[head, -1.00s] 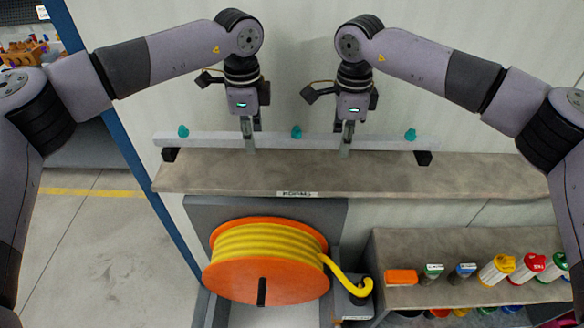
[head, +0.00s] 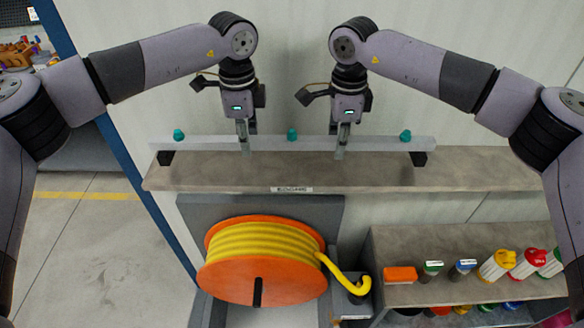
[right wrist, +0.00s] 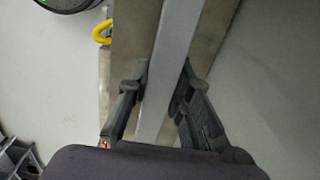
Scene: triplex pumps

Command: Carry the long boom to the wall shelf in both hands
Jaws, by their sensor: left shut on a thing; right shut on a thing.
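The long boom (head: 290,144) is a straight light grey bar with several teal knobs on top. It lies level along the brown wall shelf (head: 225,178), just above or on black blocks (head: 418,159) near its two ends; I cannot tell if it touches them. My left gripper (head: 244,138) is shut on the boom left of its middle. My right gripper (head: 341,140) is shut on it right of the middle. In the right wrist view the boom (right wrist: 172,65) runs between the fingers of my right gripper (right wrist: 160,88).
Below the shelf stands an orange reel (head: 258,282) with yellow hose. A lower shelf (head: 400,240) at the right holds several bottles and an orange block (head: 400,274). A blue post (head: 130,170) stands at the left, with open floor beyond. The wall is close behind the boom.

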